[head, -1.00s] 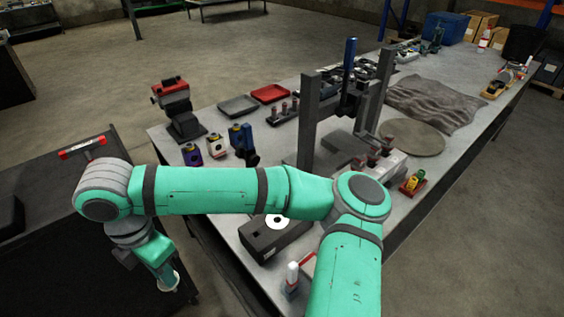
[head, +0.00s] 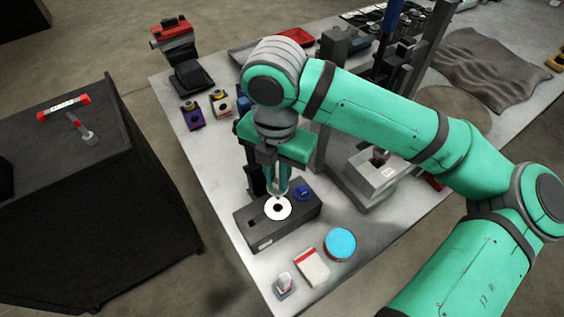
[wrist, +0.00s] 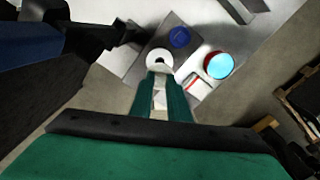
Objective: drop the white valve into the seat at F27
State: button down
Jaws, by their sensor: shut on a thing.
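I cannot read a F27 mark, nor tell whether the valve touches the ring.
A cyan-topped round tin (head: 341,243), a red-and-white box (head: 312,267) and a small pale item (head: 285,285) stand right of the block. A dark cart (head: 60,200) with a red-ended bar (head: 63,107) is at left.

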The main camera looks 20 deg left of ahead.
jog(key=shift+w+d+f, duration=0.1)
jog(key=shift+w, duration=0.05)
jog(key=shift+f, duration=0.15)
jog(key=shift+s+f, duration=0.3)
jog(key=shift+f, duration=1.1)
jog(key=shift+f, duration=3.2)
dwell(1.8)
jog(key=c, duration=1.2)
grip_release()
jog(key=shift+r, duration=0.15)
